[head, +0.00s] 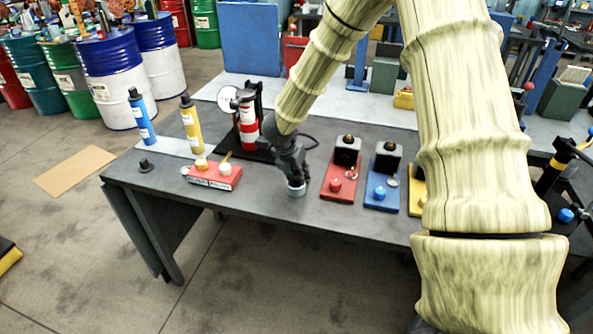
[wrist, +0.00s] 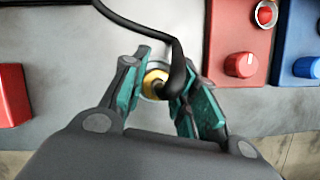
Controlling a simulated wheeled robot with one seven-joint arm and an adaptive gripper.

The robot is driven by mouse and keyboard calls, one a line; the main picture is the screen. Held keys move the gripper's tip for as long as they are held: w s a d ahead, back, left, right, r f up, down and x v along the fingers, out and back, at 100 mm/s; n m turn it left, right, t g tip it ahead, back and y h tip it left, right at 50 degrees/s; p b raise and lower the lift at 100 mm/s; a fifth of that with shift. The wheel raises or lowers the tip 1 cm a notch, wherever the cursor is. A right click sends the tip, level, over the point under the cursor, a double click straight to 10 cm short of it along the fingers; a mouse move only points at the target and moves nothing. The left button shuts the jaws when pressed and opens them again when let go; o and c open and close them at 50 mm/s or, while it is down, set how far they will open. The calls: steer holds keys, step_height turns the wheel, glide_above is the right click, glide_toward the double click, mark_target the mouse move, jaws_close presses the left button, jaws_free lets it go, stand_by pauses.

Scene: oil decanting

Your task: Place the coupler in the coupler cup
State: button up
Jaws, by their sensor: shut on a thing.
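My gripper (head: 293,176) is low over the front of the grey table. In the wrist view my gripper (wrist: 160,75) has its teal-padded fingers closed around the coupler (wrist: 154,82), which has a brass-coloured end and a black hose. A small light grey cup (head: 296,191), which looks like the coupler cup, stands directly below the fingertips near the table's front edge. In the head view the fingers hide the coupler. I cannot tell whether the coupler's end is inside the cup or just above it.
A red-and-white cylinder (head: 248,125) is behind, with blue (head: 141,117) and yellow (head: 190,124) bottles at left. The black hose (wrist: 135,25) trails backward.

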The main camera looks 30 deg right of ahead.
steer(key=shift+f, duration=0.2)
steer(key=o, duration=1.1)
steer(key=shift+r, duration=0.1)
steer(key=shift+r, duration=0.15)
steer(key=b+v, duration=0.2)
steer(key=v, duration=1)
steer(key=shift+s, duration=0.1)
